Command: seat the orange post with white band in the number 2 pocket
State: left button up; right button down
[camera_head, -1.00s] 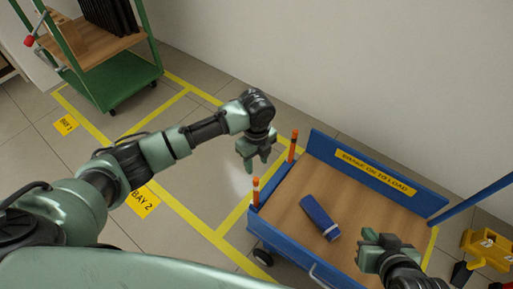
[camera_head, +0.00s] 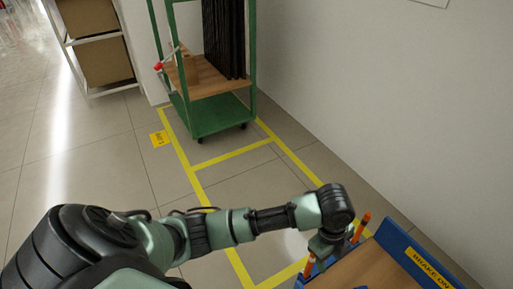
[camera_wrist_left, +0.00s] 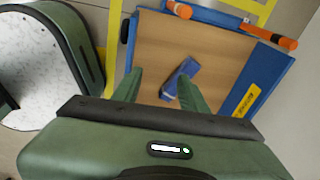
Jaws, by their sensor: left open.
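Two orange posts stand at the blue cart's edge. One (camera_head: 362,227) is right of my left gripper (camera_head: 324,252) in the head view; the other (camera_head: 308,268) is just below left of it, partly hidden. In the left wrist view the posts show at the top (camera_wrist_left: 181,9) and upper right (camera_wrist_left: 272,38), each with a pale band or end. My left gripper is open and empty, its fingers pointing over the cart deck in the wrist view. I cannot make out a number 2 pocket. My right gripper is out of view.
The blue cart (camera_wrist_left: 275,84) has a wooden deck with a blue block (camera_wrist_left: 181,80) on it. A green rack trolley (camera_head: 222,112) stands at the back by the wall. Yellow-marked floor between them is clear. Shelves with boxes (camera_head: 97,45) stand at upper left.

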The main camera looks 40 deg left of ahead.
pick_arm(q)
jog(key=s+d+n+t+h, duration=0.1)
jog(key=s+d+n, duration=0.1)
jog(key=s+n, duration=0.45)
jog(key=s+a+r+n+t+y, duration=0.1)
jog(key=s+a+n+t+y, duration=0.1)
jog(key=s+a+n, duration=0.9)
jog(key=shift+s+a+n, duration=0.4)
jog(key=shift+a+n, duration=0.45)
jog(key=shift+a, duration=0.35)
